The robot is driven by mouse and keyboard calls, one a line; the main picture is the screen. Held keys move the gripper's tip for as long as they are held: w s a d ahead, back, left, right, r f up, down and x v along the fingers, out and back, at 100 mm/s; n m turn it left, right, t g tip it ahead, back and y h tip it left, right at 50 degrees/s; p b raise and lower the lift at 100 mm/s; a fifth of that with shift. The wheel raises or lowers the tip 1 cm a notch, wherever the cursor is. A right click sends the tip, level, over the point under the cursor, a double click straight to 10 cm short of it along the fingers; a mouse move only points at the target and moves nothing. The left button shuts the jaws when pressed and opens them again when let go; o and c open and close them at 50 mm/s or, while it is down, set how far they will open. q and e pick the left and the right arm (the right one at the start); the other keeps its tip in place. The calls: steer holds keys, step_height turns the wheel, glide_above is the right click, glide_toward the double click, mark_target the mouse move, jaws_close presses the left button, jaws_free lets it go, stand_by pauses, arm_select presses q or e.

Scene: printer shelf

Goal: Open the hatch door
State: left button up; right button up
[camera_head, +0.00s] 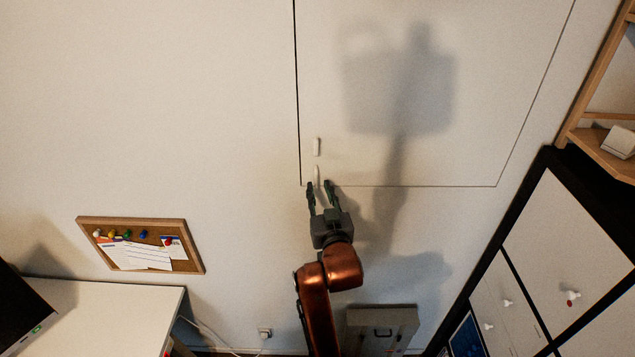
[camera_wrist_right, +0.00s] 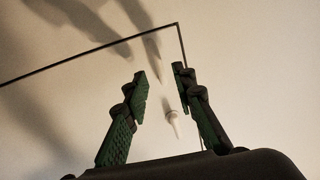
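The hatch door (camera_head: 470,100) is a large white panel in the wall, outlined by a thin dark seam. It looks flush with the wall. A small white handle (camera_head: 317,147) sits near its lower left corner, with another pale piece just below it, close to the fingertips. My right gripper (camera_head: 320,185) is open at that corner, just below the handle. In the right wrist view a small white knob-like handle (camera_wrist_right: 173,122) shows in the gap between the open green-padded fingers (camera_wrist_right: 160,82). I cannot tell whether they touch it. My left gripper is out of view.
A cork board (camera_head: 190,262) with pinned papers hangs at the lower left above a white desk (camera_head: 120,305). A dark-framed white cabinet (camera_head: 560,240) and a wooden shelf (camera_head: 600,155) stand at the right. A grey box (camera_head: 400,318) is below. The wall around the hatch is clear.

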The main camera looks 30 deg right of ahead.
mark_target(317, 181)
steer(key=shift+x, duration=1.65)
jaws_close()
